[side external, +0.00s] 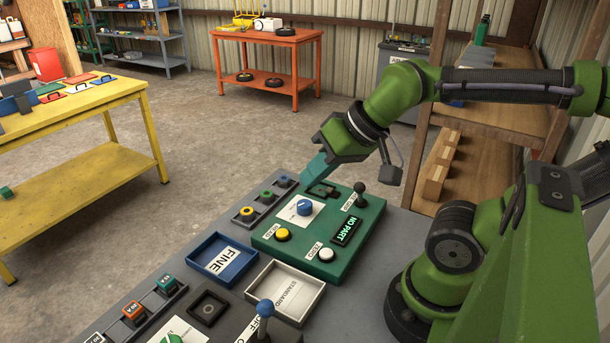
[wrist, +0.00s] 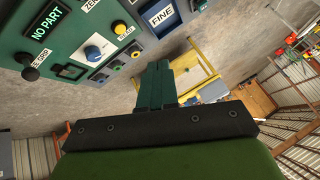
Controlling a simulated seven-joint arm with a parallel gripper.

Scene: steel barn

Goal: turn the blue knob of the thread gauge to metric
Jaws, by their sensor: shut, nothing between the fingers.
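The thread gauge (side external: 338,248) is a green box on the grey bench in the side view, with a "NO PART" display (side external: 347,231). Its blue knob (side external: 304,207) sits on a white plate at the left of the box top. The knob also shows in the wrist view (wrist: 93,53). The plate's markings are too small to read. My gripper (side external: 313,169) is shut and empty, above and behind the gauge's far edge, apart from the knob.
A black-topped lever (side external: 360,189), a yellow button (side external: 282,235) and a white button (side external: 326,255) stand on the gauge around the knob. A blue FINE tray (side external: 223,259) and a white STANDARD tray (side external: 285,291) lie in front. A rack of small round pieces (side external: 247,213) is at the left.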

